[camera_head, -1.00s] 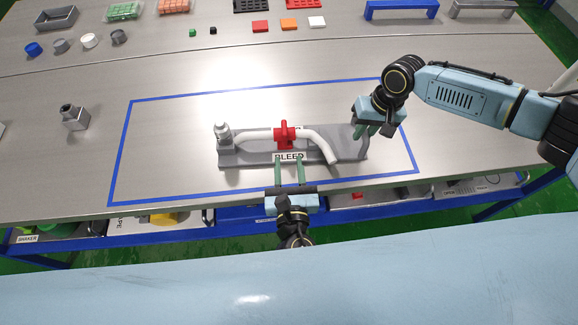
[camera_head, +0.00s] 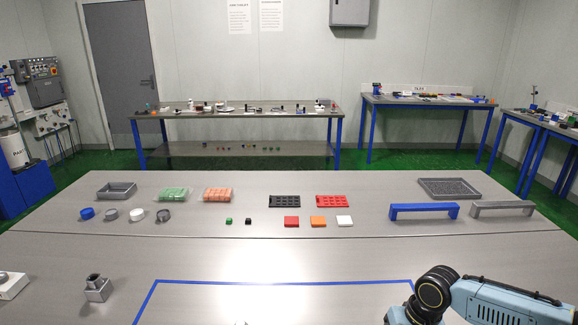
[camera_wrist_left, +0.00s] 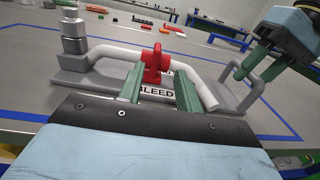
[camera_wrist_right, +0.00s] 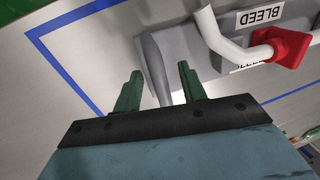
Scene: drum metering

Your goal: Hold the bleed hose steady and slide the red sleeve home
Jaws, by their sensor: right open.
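The white bleed hose (camera_wrist_left: 119,55) runs from a grey fitting (camera_wrist_left: 74,38) on a grey base labelled BLEED. Its far end bends down and looks free. The red sleeve (camera_wrist_left: 155,65) is around the hose mid-length; the right wrist view shows it too (camera_wrist_right: 286,47). My left gripper (camera_wrist_left: 160,80) is open, its green fingers in front of the sleeve, apparently not holding anything. My right gripper (camera_wrist_right: 158,82) is open, with the base's grey upright handle (camera_wrist_right: 155,65) showing between its fingers; contact is unclear. The head view does not show the hose or sleeve.
A blue tape outline (camera_head: 285,282) marks the table around the fixture. A loose grey block fitting (camera_head: 97,289) stands left of it. Trays, caps, coloured squares and a blue bracket (camera_head: 424,211) stand farther back. Much of the middle table is bare.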

